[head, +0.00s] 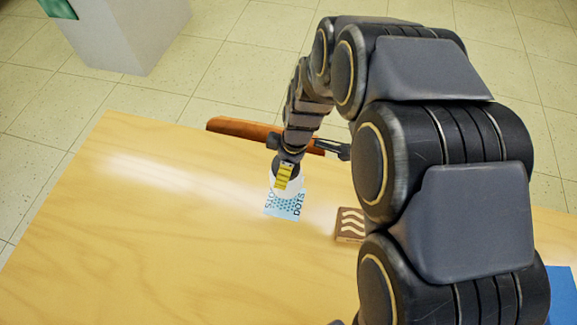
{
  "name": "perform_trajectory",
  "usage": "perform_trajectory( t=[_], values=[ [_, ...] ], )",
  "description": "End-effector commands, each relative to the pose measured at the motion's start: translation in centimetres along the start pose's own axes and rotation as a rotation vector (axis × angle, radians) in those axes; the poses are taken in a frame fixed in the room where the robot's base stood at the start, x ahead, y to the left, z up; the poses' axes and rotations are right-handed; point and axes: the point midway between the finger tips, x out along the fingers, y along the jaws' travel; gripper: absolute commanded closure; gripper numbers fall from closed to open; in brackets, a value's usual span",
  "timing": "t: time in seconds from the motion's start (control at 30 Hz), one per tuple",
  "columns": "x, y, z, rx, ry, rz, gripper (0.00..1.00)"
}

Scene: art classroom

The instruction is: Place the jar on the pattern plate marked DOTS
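The pattern plate marked DOTS (285,209) lies on the wooden table, pale with blue dots and dark lettering. A white rounded object, apparently the jar (274,184), shows at the plate's far edge and covers part of it. I cannot tell whether it touches the plate or is above it. My gripper (287,164) is at the end of my arm, pointing down over the white object. A yellow piece with dark stripes shows against the white object; I cannot tell which it belongs to. The fingertips are hidden, so their grip is unclear.
A blue surface (562,295) shows at the lower right. A reddish-brown piece (240,127) is at the table's far edge. The table's left side (130,230) is clear.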

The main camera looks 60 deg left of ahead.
Motion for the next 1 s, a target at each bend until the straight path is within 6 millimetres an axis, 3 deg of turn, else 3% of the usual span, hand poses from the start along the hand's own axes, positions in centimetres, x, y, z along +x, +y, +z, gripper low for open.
perform_trajectory(
  t=[0.17, 0.7, 0.73, 0.77, 0.8, 1.0],
  values=[
    [2.3, -0.2, 0.5, 0.001, -0.002, -0.006, 0.73],
    [3.1, -0.1, 0.5, 0.001, -0.001, -0.001, 0.73],
    [3.0, -0.1, 0.5, 0.000, -0.001, -0.001, 0.27],
    [3.0, -0.1, 0.5, 0.000, -0.001, -0.001, 0.14],
    [3.0, -0.1, 0.5, 0.001, -0.001, -0.001, 0.08],
    [3.0, -0.1, 0.6, 0.001, -0.001, -0.002, 0.08]
  ],
)
